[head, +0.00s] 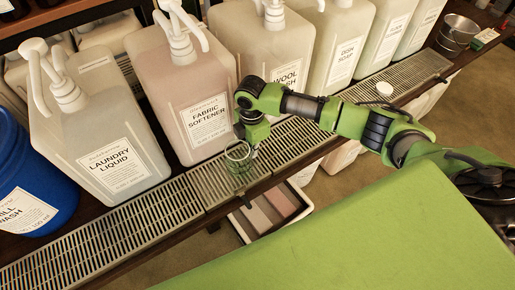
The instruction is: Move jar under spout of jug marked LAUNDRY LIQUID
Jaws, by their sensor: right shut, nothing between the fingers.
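The jug marked LAUNDRY LIQUID (92,125) stands at the left on the shelf, with a white pump and spout (58,80) on top. A small clear glass jar (238,160) stands on the slatted drip tray (130,222), in front of the FABRIC SOFTENER jug (182,90) and right of the laundry jug. My right gripper (253,150) points down right beside the jar, at its right rear side. It is shut with nothing in it; whether it touches the jar I cannot tell. My left gripper is out of view.
A blue drum (30,180) stands left of the laundry jug. The WOOL WASH jug (265,55) and several others line the shelf to the right. A white lid (384,89) and a metal bucket (456,35) are further right. The tray left of the jar is clear.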

